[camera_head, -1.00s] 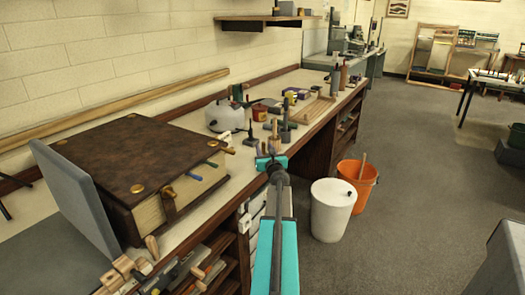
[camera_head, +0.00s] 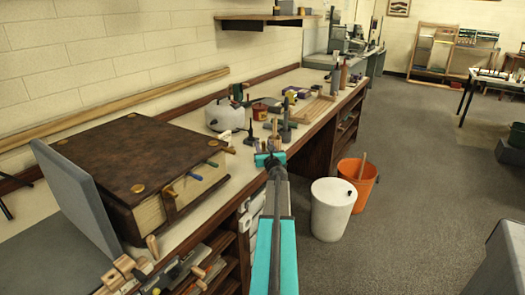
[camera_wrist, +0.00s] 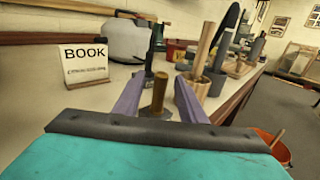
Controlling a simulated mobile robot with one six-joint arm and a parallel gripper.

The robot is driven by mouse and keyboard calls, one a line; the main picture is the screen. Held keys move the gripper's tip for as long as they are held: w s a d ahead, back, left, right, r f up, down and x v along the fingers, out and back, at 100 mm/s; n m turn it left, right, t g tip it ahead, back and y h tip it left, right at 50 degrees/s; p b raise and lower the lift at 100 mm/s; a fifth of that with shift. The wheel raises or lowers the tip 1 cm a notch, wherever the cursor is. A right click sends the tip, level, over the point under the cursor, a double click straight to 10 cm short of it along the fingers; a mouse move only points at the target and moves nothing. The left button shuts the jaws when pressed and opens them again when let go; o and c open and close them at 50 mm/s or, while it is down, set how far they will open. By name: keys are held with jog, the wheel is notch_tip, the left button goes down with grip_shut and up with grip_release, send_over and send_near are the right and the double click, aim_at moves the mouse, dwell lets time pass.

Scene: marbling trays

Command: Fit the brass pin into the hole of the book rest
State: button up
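My gripper (camera_wrist: 158,88) is open in the wrist view, with its two purple-grey fingers pointing away over the bench. A brass-coloured pin (camera_wrist: 158,92) stands upright between the fingers, with a gap visible on each side. A card reading "BOOK" (camera_wrist: 85,64) stands in a wooden base to the left in the wrist view. I cannot identify the book rest or its hole.
A large brown book-like block (camera_head: 120,160) fills the left of the bench. Beyond my gripper stand a wooden cylinder (camera_wrist: 203,58), a dark upright tool and a pale rounded machine (camera_head: 224,115). White (camera_head: 332,210) and orange (camera_head: 357,185) buckets stand on the floor.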

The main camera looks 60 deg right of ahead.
grip_shut()
jog(key=shift+r, duration=0.1)
jog(key=shift+r, duration=0.7)
notch_tip(320, 180, up, 2)
jog(key=shift+r+p, duration=0.1)
jog(key=shift+p, duration=0.35)
jog(key=s+d+r+b+v, duration=0.1)
jog(key=v, duration=1.5)
jog(key=shift+r, duration=0.2)
jog(key=shift+s+d, duration=0.1)
